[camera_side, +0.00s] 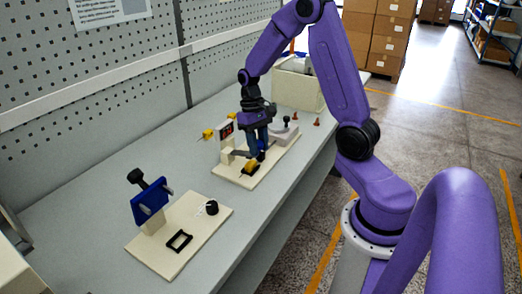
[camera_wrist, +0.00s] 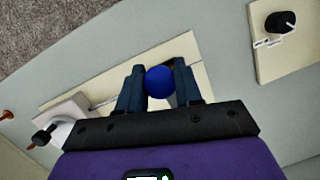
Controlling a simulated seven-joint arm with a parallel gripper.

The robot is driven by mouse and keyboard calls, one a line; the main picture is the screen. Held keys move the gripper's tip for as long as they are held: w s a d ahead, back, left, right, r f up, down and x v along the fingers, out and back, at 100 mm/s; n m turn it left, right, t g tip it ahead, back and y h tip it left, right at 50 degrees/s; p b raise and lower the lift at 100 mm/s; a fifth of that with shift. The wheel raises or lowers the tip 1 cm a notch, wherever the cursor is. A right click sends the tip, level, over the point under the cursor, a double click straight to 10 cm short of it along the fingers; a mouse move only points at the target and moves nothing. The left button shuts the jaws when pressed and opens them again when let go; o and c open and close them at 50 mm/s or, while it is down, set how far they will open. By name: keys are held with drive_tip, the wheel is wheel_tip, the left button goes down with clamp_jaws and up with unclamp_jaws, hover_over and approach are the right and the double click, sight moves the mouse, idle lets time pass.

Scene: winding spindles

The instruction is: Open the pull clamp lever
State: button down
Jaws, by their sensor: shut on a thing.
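The pull clamp lever shows its round blue knob (camera_wrist: 159,82) between my fingers in the wrist view. My gripper (camera_wrist: 160,88) is shut on this knob, one dark blue finger on each side. In the side view my gripper (camera_side: 257,151) points down over the far cream board (camera_side: 230,176). The rest of the lever and the clamp body are mostly hidden by my fingers. In the wrist view a pale bar shows just beside the knob.
A yellow and black block (camera_side: 250,168) sits near the board's front end. A nearer board (camera_side: 158,262) carries a blue plate (camera_side: 150,206), a black knob (camera_side: 211,208) and a black square frame (camera_side: 179,241). A cream bin (camera_side: 296,88) stands behind. Table between the boards is clear.

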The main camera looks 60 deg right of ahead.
sight(248, 152)
drive_tip(key=shift+g, duration=0.9)
drive_tip(key=w+r, duration=0.3)
drive_tip(key=shift+w+r, duration=0.35)
drive_tip(key=shift+r, duration=0.05)
drive_tip(key=w+r+g, duration=0.2)
drive_tip(key=w+g, duration=0.1)
drive_tip(key=w, duration=0.7)
drive_tip(key=shift+w+a, duration=0.2)
drive_tip(key=shift+w, duration=0.2)
drive_tip(key=shift+f, duration=0.1)
drive_tip(key=c, duration=0.8)
unclamp_jaws()
drive_tip(key=shift+o, duration=0.2)
drive_tip(key=shift+d, duration=0.1)
